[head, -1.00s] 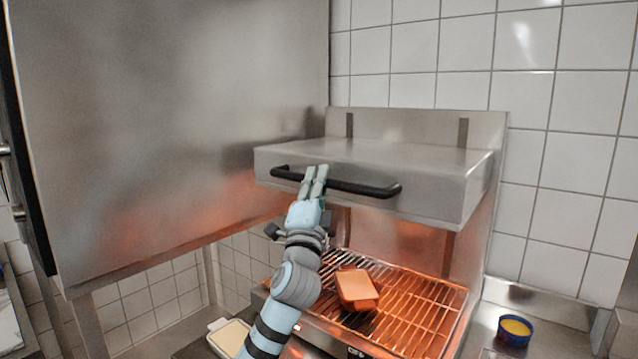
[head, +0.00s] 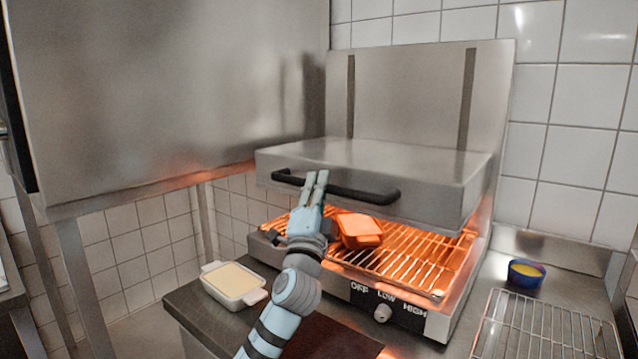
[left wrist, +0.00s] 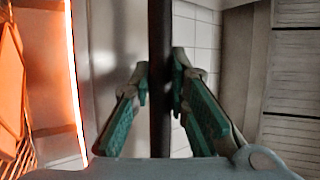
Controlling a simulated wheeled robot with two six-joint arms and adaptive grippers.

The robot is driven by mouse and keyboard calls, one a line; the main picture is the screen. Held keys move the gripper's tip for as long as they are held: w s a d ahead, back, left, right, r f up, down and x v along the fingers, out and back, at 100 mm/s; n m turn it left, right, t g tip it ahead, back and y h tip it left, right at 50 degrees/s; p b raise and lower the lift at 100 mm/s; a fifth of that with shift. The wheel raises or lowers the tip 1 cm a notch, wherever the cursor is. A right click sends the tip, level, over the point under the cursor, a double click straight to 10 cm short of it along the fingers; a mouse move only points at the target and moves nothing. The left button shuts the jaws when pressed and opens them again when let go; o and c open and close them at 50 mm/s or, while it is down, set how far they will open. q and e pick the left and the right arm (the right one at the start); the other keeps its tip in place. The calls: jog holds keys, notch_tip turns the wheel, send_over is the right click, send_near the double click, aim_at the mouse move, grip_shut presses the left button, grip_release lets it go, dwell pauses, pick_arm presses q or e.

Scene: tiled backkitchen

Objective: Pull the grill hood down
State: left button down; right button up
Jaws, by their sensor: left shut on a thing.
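The grill hood (head: 375,165) is a steel box on a tall back plate, a short way above the grill rack (head: 425,247). A black bar handle (head: 365,194) runs along its front. My left gripper (head: 315,183) is shut on this handle, left of its middle. In the left wrist view the handle (left wrist: 160,80) stands as a dark bar between the two green-padded fingers. An orange dish (head: 358,230) sits on the glowing rack under the hood. My right gripper is in neither view.
A white dish with pale contents (head: 233,283) stands on the dark counter at the left. A blue bowl with yellow contents (head: 525,272) and a wire rack (head: 545,325) are at the right. A large steel cabinet (head: 170,90) fills the upper left.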

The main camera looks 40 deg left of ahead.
pick_arm(q)
notch_tip(320, 180, down, 2)
jog(key=shift+b, duration=0.4)
jog(key=c, duration=1.5)
grip_release()
jog(key=shift+c, duration=0.2)
jog(key=shift+r, duration=0.1)
jog(key=v, duration=1.2)
